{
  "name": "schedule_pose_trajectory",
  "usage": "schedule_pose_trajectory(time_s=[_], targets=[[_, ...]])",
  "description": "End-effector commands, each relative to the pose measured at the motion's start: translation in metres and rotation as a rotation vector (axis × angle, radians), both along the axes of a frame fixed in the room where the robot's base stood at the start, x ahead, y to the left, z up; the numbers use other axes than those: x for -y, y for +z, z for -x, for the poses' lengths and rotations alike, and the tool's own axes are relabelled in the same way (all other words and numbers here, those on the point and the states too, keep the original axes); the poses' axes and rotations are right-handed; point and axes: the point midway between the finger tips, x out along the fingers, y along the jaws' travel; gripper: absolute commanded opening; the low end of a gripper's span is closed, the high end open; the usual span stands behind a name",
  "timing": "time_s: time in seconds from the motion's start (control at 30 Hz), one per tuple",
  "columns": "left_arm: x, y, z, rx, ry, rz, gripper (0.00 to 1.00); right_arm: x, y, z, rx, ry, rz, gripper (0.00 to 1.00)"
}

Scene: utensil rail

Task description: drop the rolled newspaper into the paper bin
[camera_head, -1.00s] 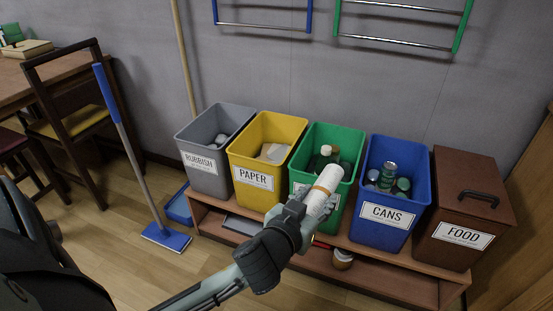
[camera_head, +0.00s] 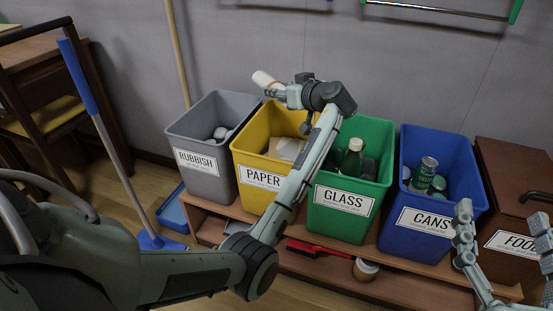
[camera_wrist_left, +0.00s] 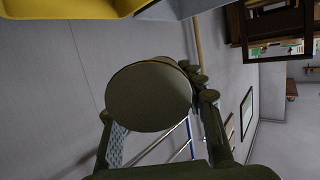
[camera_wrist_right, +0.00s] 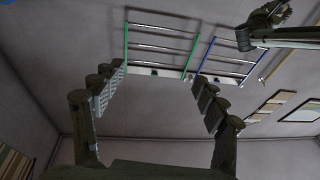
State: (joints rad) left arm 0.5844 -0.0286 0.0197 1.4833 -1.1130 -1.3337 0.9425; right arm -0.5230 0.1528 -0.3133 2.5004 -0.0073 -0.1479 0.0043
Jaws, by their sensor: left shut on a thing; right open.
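The white rolled newspaper (camera_head: 266,80) is held in my left gripper (camera_head: 283,90), above the back of the yellow bin labelled PAPER (camera_head: 262,178) and near the grey bin's back right corner. In the left wrist view the roll's dark round end (camera_wrist_left: 150,96) sits between the fingers. My left arm crosses in front of the paper and glass bins. The paper bin's opening shows some pale paper or card inside. My right gripper (camera_head: 502,240) is open and empty at the lower right, in front of the cans and food bins; its spread fingers also show in the right wrist view (camera_wrist_right: 158,95).
A grey RUBBISH bin (camera_head: 200,155) stands left of the paper bin. A green GLASS bin (camera_head: 345,200), a blue CANS bin (camera_head: 430,225) and a brown lidded FOOD bin (camera_head: 510,235) stand right. All are on a wooden shelf. A blue mop (camera_head: 105,135) leans at left.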

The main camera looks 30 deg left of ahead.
Motion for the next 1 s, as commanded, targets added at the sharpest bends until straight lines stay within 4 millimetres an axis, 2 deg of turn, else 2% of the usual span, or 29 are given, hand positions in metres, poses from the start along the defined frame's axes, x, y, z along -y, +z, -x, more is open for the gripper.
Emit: schedule_pose_trajectory(time_s=[0.27, 0.63, 1.0], targets=[[0.000, -0.010, -0.001, 0.000, 0.016, -0.001, 0.09, 0.000, 0.023, 0.008, 0.121, 0.005, -0.052, 0.73], [0.000, -0.046, -0.001, 0.000, 0.013, -0.001, 0.09, 0.013, 0.065, 0.030, 0.431, -0.009, -0.158, 0.73], [0.000, -0.059, -0.002, 0.001, 0.013, -0.001, 0.09, 0.021, 0.081, 0.043, 0.562, -0.018, -0.199, 0.73]])
